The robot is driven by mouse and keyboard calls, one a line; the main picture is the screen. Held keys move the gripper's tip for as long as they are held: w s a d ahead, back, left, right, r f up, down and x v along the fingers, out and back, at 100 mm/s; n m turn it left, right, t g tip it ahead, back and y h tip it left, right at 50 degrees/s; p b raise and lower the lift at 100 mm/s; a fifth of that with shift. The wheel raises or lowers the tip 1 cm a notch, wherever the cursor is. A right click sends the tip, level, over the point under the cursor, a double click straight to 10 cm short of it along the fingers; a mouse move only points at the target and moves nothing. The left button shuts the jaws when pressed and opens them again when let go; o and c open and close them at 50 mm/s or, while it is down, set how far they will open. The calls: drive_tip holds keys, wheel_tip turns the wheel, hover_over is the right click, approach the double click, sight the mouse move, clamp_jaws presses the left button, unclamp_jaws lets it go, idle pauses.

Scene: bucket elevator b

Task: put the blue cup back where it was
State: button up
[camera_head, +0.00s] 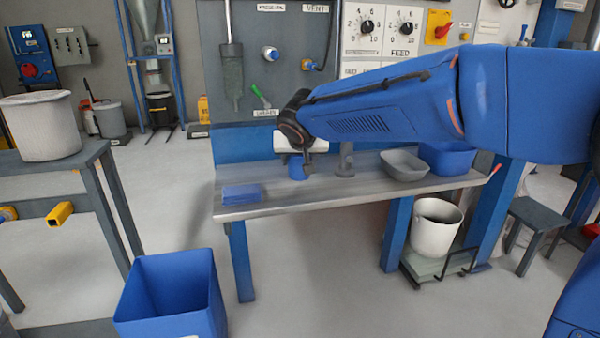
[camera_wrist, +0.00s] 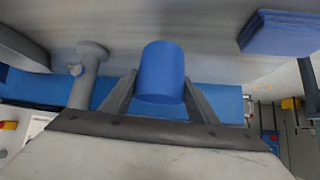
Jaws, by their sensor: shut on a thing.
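The blue cup (camera_head: 296,168) is at the bench top in the head view, just below the end of my arm. In the wrist view the blue cup (camera_wrist: 162,72) sits between the two fingers. My gripper (camera_head: 302,160) is shut on the cup; its fingers also show in the wrist view (camera_wrist: 160,88). I cannot tell whether the cup touches the bench (camera_head: 330,195) or is held just above it. Part of the cup is hidden by the gripper in the head view.
A blue folded stack (camera_head: 242,194) lies on the bench's left end. A grey post fixture (camera_head: 345,160) stands close right of the cup, with a grey bowl (camera_head: 404,165) and a blue bin (camera_head: 446,158) farther right. Bare bench lies between stack and cup.

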sight(299, 169)
drive_tip(key=shift+f, duration=1.85)
drive_tip(key=o, duration=1.1)
drive_tip(key=shift+f, duration=0.1)
drive_tip(key=shift+s+r, duration=0.25)
drive_tip(key=shift+r, duration=0.15)
drive_tip(key=v, duration=1.1)
drive_tip(key=shift+s, duration=0.15)
